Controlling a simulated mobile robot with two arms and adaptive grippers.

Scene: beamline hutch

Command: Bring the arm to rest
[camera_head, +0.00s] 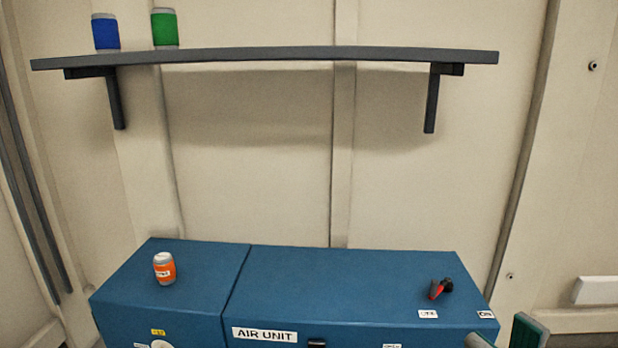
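My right gripper (503,338) shows only by its fingertips at the bottom right edge, in front of the blue air unit's right corner. The two tips stand apart with nothing visible between them; the rest of the gripper and arm is out of frame. My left gripper is not in view.
The blue air unit (330,275) bears an orange can (164,268) on its left and a small red and black object (439,289) on its right. The top's middle is clear. A dark wall shelf (270,55) above holds a blue can (105,32) and a green can (164,28).

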